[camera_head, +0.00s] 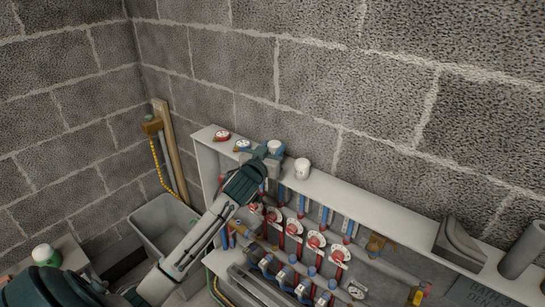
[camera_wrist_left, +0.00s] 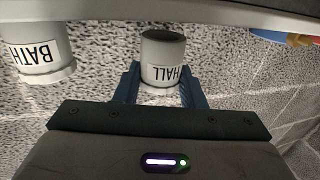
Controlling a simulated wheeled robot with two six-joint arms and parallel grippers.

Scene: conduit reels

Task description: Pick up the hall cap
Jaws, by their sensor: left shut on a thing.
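The hall cap (camera_wrist_left: 163,72) is a small pale grey cylinder with a white label reading HALL. In the left wrist view it sits between the two dark fingers of my left gripper (camera_wrist_left: 160,88), which is shut on it. Its dark round end shows, and a narrow gap seems to part it from the pale ledge. In the head view the cap (camera_head: 275,147) shows partly behind my left gripper (camera_head: 268,158), above the left part of the cabinet top. My right gripper is not in view.
A white bath cap (camera_head: 302,168) stands close by on the cabinet top (camera_head: 370,202). Valves and pipes (camera_head: 315,242) fill the cabinet below. A grey bin (camera_head: 160,222) stands left.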

